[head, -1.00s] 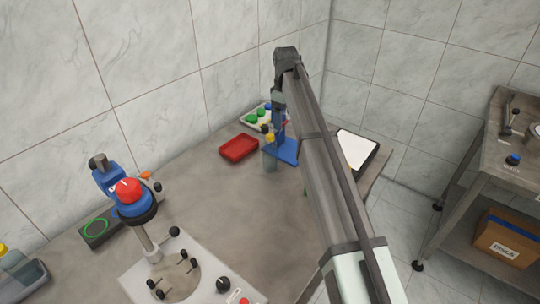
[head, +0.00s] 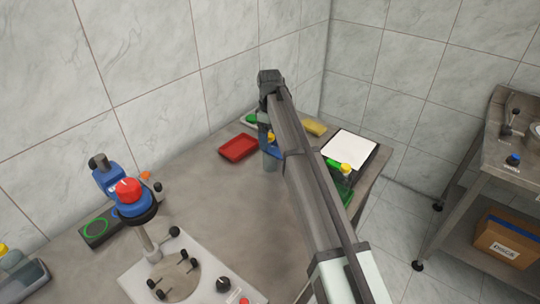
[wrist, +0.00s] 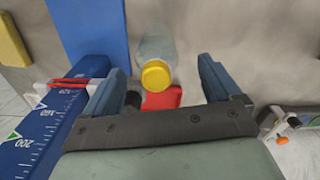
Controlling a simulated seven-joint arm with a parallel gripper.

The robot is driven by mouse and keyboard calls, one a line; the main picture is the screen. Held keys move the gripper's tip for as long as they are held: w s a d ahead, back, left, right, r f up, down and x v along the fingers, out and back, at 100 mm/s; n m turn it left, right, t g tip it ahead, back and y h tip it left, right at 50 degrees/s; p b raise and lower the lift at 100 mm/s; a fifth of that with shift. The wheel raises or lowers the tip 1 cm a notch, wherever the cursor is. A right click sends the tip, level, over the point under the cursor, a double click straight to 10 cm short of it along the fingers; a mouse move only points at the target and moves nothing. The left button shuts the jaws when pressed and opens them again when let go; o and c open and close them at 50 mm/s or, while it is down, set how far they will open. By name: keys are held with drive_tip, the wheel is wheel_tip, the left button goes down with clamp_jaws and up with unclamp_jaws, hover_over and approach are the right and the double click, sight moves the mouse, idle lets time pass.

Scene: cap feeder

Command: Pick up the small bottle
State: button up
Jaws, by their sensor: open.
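A small clear bottle with a yellow cap (wrist: 155,75) stands in the wrist view between the fingers of my gripper (wrist: 160,68). The fingers are open, one on each side, with visible gaps to the bottle. I cannot tell exactly how far the fingertips reach down beside it. In the head view the bottle (head: 269,161) stands on the table right of the red tray (head: 239,148), partly covered by my arm.
A blue scale with numbers (wrist: 45,135) and a blue base plate (wrist: 88,30) lie close to the left finger. A yellow block (head: 313,127), a white board (head: 350,149) and another yellow-capped bottle (head: 345,173) are to the right. A press (head: 128,190) stands front left.

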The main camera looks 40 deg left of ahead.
sight(270, 145)
drive_tip(key=shift+w+f, duration=0.2)
drive_tip(key=shift+f, duration=2.45)
drive_tip(key=shift+a, duration=0.1)
drive_tip(key=c, duration=1.3)
